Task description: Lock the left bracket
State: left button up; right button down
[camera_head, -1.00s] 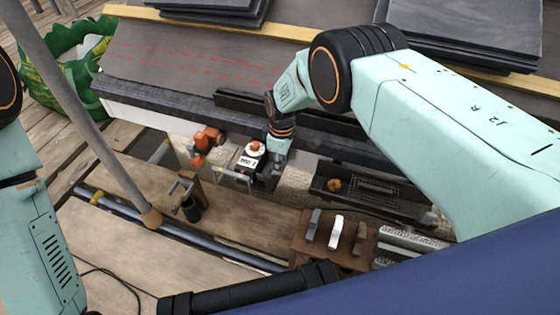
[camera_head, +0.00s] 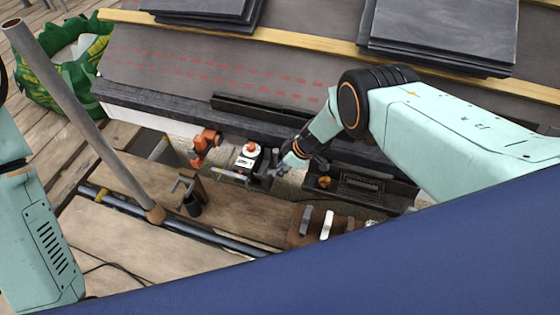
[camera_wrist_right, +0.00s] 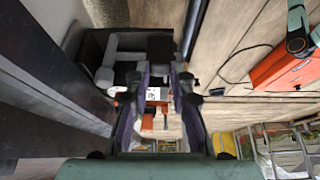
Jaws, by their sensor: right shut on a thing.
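My right gripper (camera_head: 277,168) is low in front of the dark roof edge, just right of a black-and-white device with an orange knob (camera_head: 250,152). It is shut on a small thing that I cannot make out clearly. In the right wrist view my gripper's fingers (camera_wrist_right: 156,100) point away from me, and white and orange items show between and beyond them. I cannot tell which part is the left bracket; the roof edge is partly covered by my arm. My left gripper is out of view; only its arm shows at the left edge.
A wooden block (camera_head: 295,240) holds upright curved pieces. A black tray (camera_head: 362,192) lies right of my right gripper. An orange tool (camera_head: 205,143) and a grey clamp (camera_head: 184,184) stand to the left. A grey pole (camera_head: 85,110) slants across the left. Slates (camera_head: 440,32) are stacked on the roof.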

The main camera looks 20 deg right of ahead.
jog(key=shift+s+d+f+t+y+p, duration=0.2)
jog(key=shift+f+t+y+p, duration=0.3)
jog(key=shift+p, duration=0.4)
jog(key=shift+r+y, duration=0.1)
jog(key=shift+y, duration=0.2)
jog(key=c, duration=1.2)
grip_release()
jog(key=shift+o, duration=0.2)
jog(key=shift+d, duration=0.1)
jog(key=v, duration=1.2)
